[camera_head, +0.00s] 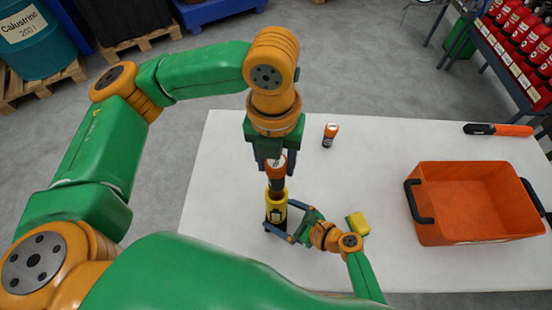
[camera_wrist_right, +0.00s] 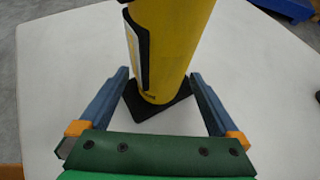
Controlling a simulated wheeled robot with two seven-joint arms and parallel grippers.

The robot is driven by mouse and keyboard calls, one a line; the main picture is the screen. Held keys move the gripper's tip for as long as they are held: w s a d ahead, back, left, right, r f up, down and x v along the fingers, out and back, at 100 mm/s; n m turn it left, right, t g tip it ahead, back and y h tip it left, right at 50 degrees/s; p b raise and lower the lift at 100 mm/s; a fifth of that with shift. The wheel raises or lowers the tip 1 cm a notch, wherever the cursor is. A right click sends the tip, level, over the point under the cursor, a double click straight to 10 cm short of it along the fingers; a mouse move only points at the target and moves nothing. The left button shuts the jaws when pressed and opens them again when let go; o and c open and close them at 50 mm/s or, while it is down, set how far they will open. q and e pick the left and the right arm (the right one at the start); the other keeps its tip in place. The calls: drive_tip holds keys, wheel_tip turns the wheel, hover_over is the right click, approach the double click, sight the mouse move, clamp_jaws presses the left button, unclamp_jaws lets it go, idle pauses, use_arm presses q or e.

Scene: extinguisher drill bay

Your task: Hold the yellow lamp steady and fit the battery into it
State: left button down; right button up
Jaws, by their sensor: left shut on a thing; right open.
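The yellow lamp (camera_head: 277,208) stands upright on the white table, dark at its lower part. In the right wrist view the lamp (camera_wrist_right: 172,50) is a yellow cylinder with a black strip and a black square foot. My left gripper (camera_head: 272,163) points down and is shut on the battery (camera_head: 277,173), dark with an orange end. The battery is upright over the lamp's top; I cannot tell whether its lower end is inside. My right gripper (camera_head: 283,217) is open, its fingers on either side of the lamp near the foot, with gaps visible in the wrist view (camera_wrist_right: 160,80).
A second orange-and-black battery (camera_head: 330,135) stands behind on the table (camera_head: 370,140). Red extinguishers (camera_head: 520,30) are beyond.

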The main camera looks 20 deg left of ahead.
sight(276, 188)
drive_tip(key=shift+a+f, duration=0.15)
drive_tip(key=shift+a, duration=0.15)
drive_tip(key=c, duration=1)
use_arm(q)
drive_tip(key=shift+f, duration=1.6)
drive_tip(key=shift+f, duration=3.6)
drive_tip(key=shift+c, duration=1.1)
unclamp_jaws()
